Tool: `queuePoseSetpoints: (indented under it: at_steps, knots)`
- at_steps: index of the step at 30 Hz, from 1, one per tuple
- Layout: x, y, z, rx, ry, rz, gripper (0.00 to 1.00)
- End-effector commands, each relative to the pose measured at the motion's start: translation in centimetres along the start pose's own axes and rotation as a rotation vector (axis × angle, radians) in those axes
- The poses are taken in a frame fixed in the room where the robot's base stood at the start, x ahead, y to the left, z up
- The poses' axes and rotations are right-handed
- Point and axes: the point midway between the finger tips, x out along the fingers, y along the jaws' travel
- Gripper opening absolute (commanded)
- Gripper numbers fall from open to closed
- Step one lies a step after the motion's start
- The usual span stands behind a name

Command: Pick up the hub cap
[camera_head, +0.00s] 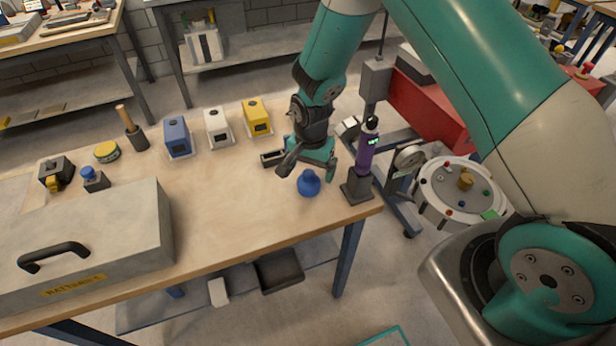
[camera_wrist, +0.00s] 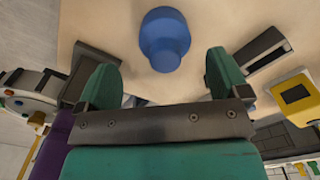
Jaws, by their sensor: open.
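A blue rounded piece with a short neck (camera_head: 308,184), which looks like the hub cap, sits on the wooden workbench (camera_head: 235,205) near its right end. It also shows in the wrist view (camera_wrist: 165,40), just beyond the fingertips and roughly centred between them. My gripper (camera_head: 310,168) is directly behind and above it in the head view, with its fingers spread and nothing between them. In the wrist view my gripper (camera_wrist: 163,78) has teal fingers well apart. I cannot tell the exact height gap to the blue piece.
A purple cylinder on a dark stand (camera_head: 365,150) is close on the right. A dark grey holder (camera_head: 271,158) lies just left of the gripper. Yellow (camera_head: 256,117), white (camera_head: 218,127) and blue (camera_head: 177,138) boxes stand behind. A large grey case (camera_head: 130,235) fills the front left.

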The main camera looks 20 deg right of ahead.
Motion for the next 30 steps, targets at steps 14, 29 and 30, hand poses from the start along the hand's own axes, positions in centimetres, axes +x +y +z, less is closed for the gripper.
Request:
queuePoseSetpoints:
  at_steps: [14, 29, 30]
  knots:
    - [4.9, -0.5, 0.1, -0.001, -0.001, 0.001, 0.93]
    - [5.7, -0.6, 0.1, 0.0, 0.0, -0.001, 0.54]
    - [5.7, -0.6, 0.1, 0.0, 0.0, -0.001, 0.45]
